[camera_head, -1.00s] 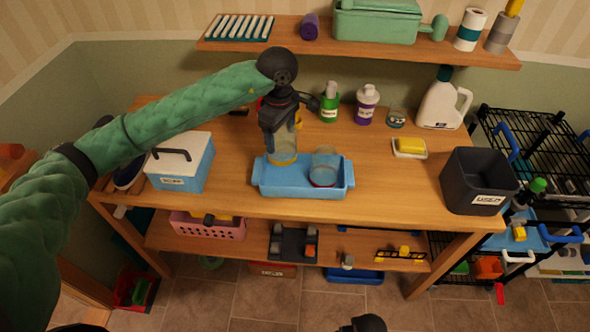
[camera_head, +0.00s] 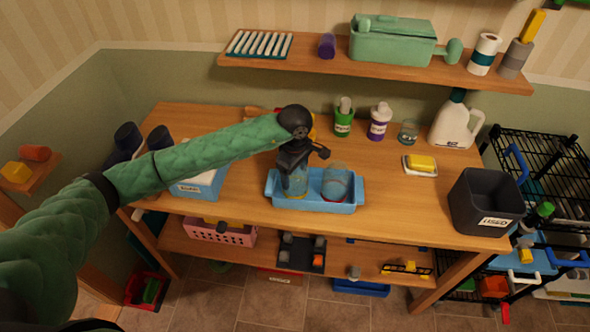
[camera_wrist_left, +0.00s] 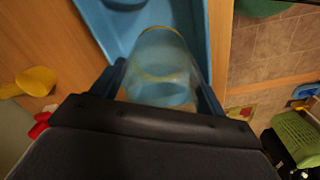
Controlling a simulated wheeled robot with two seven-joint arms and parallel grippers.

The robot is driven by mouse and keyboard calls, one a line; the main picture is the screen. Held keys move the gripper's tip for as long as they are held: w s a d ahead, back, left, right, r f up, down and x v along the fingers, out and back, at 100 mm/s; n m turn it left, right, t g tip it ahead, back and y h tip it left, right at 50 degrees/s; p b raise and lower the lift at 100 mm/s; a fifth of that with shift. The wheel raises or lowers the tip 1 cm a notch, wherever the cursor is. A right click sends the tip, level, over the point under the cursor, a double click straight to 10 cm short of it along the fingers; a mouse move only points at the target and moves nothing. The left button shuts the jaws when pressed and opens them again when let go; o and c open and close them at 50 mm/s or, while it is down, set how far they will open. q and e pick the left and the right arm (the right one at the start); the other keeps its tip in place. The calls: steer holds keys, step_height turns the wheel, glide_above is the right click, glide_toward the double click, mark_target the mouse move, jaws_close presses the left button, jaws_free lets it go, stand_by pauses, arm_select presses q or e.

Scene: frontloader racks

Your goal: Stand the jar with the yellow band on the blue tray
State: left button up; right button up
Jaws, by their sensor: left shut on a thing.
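The clear jar with the yellow band (camera_head: 297,190) is upright at the left end of the blue tray (camera_head: 318,207), with its lower part inside the tray's rim. I cannot tell whether its base touches the tray floor. My left gripper (camera_head: 294,173) is shut on this jar from above and hides much of it. In the left wrist view the jar (camera_wrist_left: 163,70) is between the fingers, its yellow band at the far end, over the blue tray (camera_wrist_left: 203,25). My right gripper is not in view.
A clear jar with a red band (camera_head: 337,183) stands in the tray's right half, close beside the held jar. A blue-and-white box (camera_head: 203,185) is to the left, partly behind my arm. Bottles (camera_head: 379,122) stand behind; a black bin (camera_head: 487,200) is at the right.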

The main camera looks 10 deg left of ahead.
arm_select(q)
steer(key=shift+f, duration=0.15)
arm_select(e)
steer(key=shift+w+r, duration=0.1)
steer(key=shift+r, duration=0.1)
arm_select(q)
steer(key=o, duration=1.1)
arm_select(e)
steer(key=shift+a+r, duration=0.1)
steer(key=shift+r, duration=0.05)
